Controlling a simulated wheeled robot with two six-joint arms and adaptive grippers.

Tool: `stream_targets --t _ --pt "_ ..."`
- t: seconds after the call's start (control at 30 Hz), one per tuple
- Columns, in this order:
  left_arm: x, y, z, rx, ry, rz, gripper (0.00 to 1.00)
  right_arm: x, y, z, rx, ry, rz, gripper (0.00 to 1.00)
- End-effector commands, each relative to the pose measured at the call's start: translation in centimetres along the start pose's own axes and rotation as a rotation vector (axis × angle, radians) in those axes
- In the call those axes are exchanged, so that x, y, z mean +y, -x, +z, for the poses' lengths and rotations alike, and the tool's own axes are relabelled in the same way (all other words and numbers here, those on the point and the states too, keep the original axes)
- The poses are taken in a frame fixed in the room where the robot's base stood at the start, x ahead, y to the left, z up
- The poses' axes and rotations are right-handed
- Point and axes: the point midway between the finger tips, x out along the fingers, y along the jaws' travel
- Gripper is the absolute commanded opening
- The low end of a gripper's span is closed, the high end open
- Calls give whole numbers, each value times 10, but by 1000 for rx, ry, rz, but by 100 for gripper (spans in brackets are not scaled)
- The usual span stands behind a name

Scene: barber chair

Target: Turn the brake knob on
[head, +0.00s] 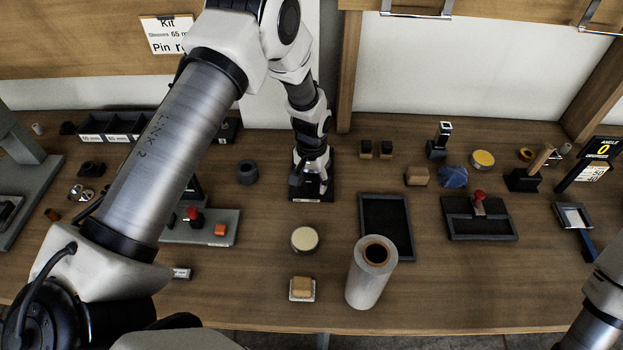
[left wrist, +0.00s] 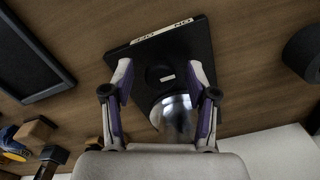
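The brake knob (left wrist: 160,74) is a round black knob with a small white mark. It sits on a black base (left wrist: 190,45) with a white strip reading OFF and ON, upside down in the left wrist view. A shiny silver dome (left wrist: 174,117) stands beside it, nearer the camera. In the head view my left gripper (head: 311,184) is over the black base (head: 325,193) and hides most of the knob. In the left wrist view my left gripper (left wrist: 160,82) is open, one finger on each side of the knob, with gaps showing. My right gripper is out of view.
A dark ring (head: 247,172) stands left of the base. A black tray (head: 386,225) is at its right. A round tin (head: 304,239), a tall grey cylinder (head: 370,275) and a small wooden block (head: 301,287) stand toward the front edge.

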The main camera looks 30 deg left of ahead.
Motion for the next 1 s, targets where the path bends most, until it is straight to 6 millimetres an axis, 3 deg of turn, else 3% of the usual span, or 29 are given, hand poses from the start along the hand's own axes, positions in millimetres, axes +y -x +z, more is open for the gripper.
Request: stream_targets --t 0.27,0.37,0.7,0.83,1.0 --pt "0 8 -3 7 0 0 58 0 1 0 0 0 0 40" --pt "0 25 -4 10 0 0 58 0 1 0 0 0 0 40" --pt "0 105 -3 5 0 0 58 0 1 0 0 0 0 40" --pt "0 118 -2 3 0 0 58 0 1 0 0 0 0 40" --pt "0 120 -2 1 0 0 58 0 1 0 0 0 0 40"
